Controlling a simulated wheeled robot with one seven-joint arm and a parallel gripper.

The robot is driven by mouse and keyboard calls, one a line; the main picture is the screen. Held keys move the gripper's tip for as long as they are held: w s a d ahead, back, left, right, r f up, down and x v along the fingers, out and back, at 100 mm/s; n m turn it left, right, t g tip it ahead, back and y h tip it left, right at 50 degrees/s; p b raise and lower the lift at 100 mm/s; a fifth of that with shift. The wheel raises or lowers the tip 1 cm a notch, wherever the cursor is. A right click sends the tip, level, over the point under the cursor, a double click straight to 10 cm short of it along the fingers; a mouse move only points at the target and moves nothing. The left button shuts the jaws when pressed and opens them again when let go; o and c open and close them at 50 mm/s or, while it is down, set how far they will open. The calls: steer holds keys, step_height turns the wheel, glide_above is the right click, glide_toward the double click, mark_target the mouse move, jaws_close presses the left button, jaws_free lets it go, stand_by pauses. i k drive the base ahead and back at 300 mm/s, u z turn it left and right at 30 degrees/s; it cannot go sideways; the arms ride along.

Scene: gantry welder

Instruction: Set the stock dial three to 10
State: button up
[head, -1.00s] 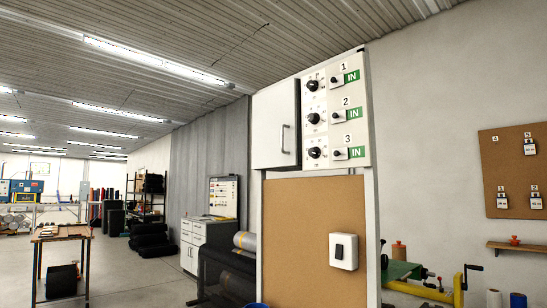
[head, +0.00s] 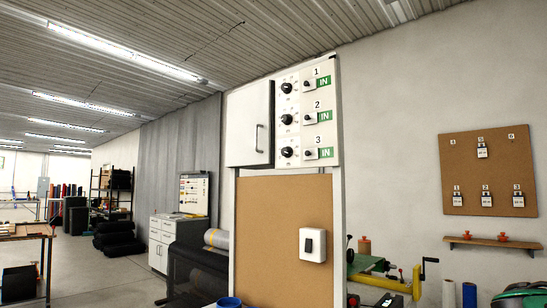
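Stock dial three (head: 287,152) is the lowest of three black round knobs on the white panel (head: 333,124) of a tall cabinet. It stands in the row marked 3, left of a small switch and a green IN label. Dial two (head: 287,119) and dial one (head: 287,88) are above it in the same column. Small marks ring each dial, but the numbers are too small to read. My gripper is not in view.
A white cabinet door (head: 249,125) with a handle is left of the dials. A corkboard with a rocker switch (head: 312,244) is below. A pegboard with locks (head: 488,170) hangs on the right wall. Open floor (head: 100,275) lies at the left.

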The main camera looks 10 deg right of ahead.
mark_target(286, 152)
steer(key=i, duration=0.95)
steer(key=z, duration=0.05)
